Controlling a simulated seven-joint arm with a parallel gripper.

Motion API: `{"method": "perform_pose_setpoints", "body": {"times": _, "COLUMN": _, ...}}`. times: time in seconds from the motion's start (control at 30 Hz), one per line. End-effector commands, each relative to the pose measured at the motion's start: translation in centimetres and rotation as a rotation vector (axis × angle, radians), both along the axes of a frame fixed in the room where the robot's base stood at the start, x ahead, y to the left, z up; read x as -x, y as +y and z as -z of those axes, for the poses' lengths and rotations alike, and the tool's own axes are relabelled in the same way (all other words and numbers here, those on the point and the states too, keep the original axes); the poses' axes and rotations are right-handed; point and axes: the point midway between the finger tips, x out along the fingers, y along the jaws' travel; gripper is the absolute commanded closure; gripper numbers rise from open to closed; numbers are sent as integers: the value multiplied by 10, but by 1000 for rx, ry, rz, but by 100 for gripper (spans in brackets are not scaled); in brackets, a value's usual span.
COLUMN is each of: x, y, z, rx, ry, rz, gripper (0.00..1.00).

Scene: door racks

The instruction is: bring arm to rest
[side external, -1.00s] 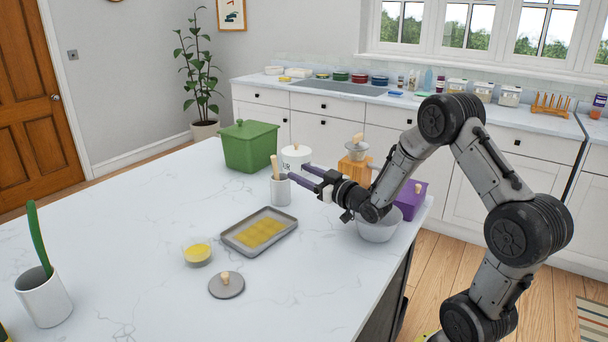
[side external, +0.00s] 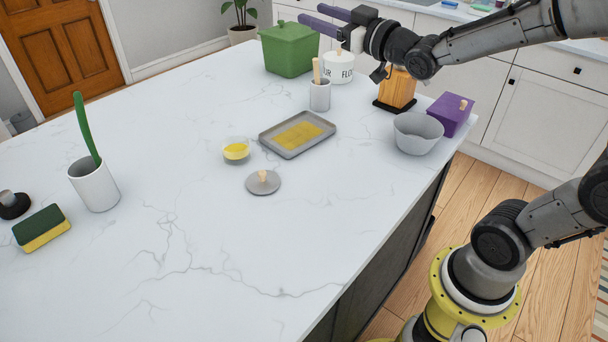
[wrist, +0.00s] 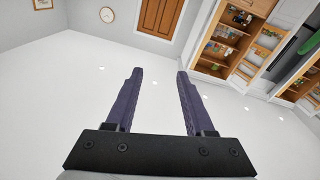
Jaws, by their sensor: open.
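My gripper (side external: 322,20) is raised above the far end of the island in the side external view, with its purple fingers pointing left. In the wrist view my gripper (wrist: 158,75) shows two purple fingers spread apart with nothing between them. That view looks up at the ceiling, the upper walls and a door. My gripper appears clear of the objects on the counter.
The island (side external: 180,235) carries a green container (side external: 289,50), flour jar (side external: 339,68), grey cup (side external: 320,96), tray (side external: 275,141), yellow-filled bowl (side external: 236,152), grey lid (side external: 263,183), larger bowl (side external: 418,134) and purple box (side external: 451,114). Its front middle is clear.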

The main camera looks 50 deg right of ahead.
Motion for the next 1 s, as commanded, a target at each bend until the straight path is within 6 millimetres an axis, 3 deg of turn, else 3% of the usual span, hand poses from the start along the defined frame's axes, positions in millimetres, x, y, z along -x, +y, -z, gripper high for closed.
{"method": "perform_pose_setpoints", "body": {"times": 0.03, "x": 14, "y": 12, "z": -10, "rx": -6, "ry": 28, "rz": -2, "gripper": 46}}
{"method": "perform_pose_setpoints", "body": {"times": 0.13, "x": 44, "y": 26, "z": -11, "rx": -33, "ry": 125, "rz": 7, "gripper": 46}}
{"method": "perform_pose_setpoints", "body": {"times": 0.27, "x": 85, "y": 40, "z": 4, "rx": -72, "ry": 277, "rz": 16, "gripper": 46}}
{"method": "perform_pose_setpoints", "body": {"times": 0.47, "x": 157, "y": 54, "z": 52, "rx": -132, "ry": 556, "rz": 20, "gripper": 46}}
{"method": "perform_pose_setpoints", "body": {"times": 0.7, "x": 239, "y": 62, "z": 123, "rx": -193, "ry": 939, "rz": 42, "gripper": 46}}
{"method": "perform_pose_setpoints", "body": {"times": 0.83, "x": 266, "y": 64, "z": 147, "rx": -206, "ry": 1091, "rz": 51, "gripper": 46}}
{"method": "perform_pose_setpoints", "body": {"times": 1.0, "x": 277, "y": 65, "z": 153, "rx": -207, "ry": 1152, "rz": 55, "gripper": 46}}
